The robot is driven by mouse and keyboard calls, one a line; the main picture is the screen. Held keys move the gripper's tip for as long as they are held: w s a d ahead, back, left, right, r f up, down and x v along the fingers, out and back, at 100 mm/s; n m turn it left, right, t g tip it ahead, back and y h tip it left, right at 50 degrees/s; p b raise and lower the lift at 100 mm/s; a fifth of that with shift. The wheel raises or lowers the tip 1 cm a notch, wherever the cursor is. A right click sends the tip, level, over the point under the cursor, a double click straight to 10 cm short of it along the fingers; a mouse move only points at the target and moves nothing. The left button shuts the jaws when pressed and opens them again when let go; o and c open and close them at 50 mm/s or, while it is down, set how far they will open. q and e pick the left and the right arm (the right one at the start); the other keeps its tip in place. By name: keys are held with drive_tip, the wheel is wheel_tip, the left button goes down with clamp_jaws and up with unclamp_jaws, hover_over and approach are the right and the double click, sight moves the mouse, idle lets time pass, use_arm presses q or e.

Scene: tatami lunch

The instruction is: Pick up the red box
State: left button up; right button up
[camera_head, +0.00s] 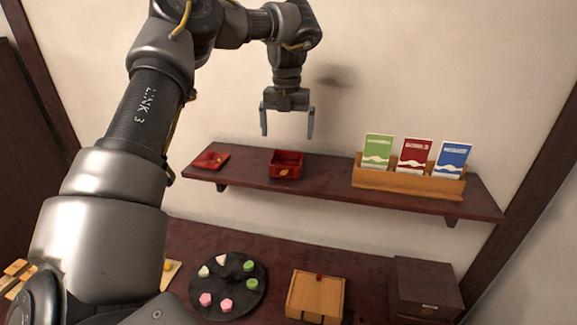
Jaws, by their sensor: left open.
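A small open red box (286,170) sits on the dark wooden wall shelf (328,185), left of the shelf's middle. It has a gold mark on its front. A flat red piece (211,160), which looks like a lid, lies on the shelf to the left of the box. My left gripper (287,122) is above the box, apart from it, with its fingers pointing down and spread. Nothing is between the fingers. My right gripper is not in view.
A wooden rack (408,184) with green, red and blue cards stands on the shelf's right. Below are a dark round plate (228,307) with several sweets, a light wooden box (316,296) and a dark chest (427,285). The wall is close behind the shelf.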

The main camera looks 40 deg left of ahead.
sight(286, 161)
use_arm(q)
wheel_tip(286, 161, down, 4)
drive_tip(key=shift+f+b, duration=0.25)
drive_tip(key=shift+b, duration=0.85)
drive_tip(key=shift+w+f, duration=0.1)
drive_tip(key=shift+f, duration=0.5)
wheel_tip(286, 161, down, 5)
drive_tip(key=shift+a+r+p, duration=0.15)
drive_tip(key=shift+p, duration=0.5)
drive_tip(key=shift+s, duration=0.2)
drive_tip(key=shift+c, duration=0.8)
drive_tip(key=c, duration=0.7)
drive_tip(key=shift+c, duration=0.3)
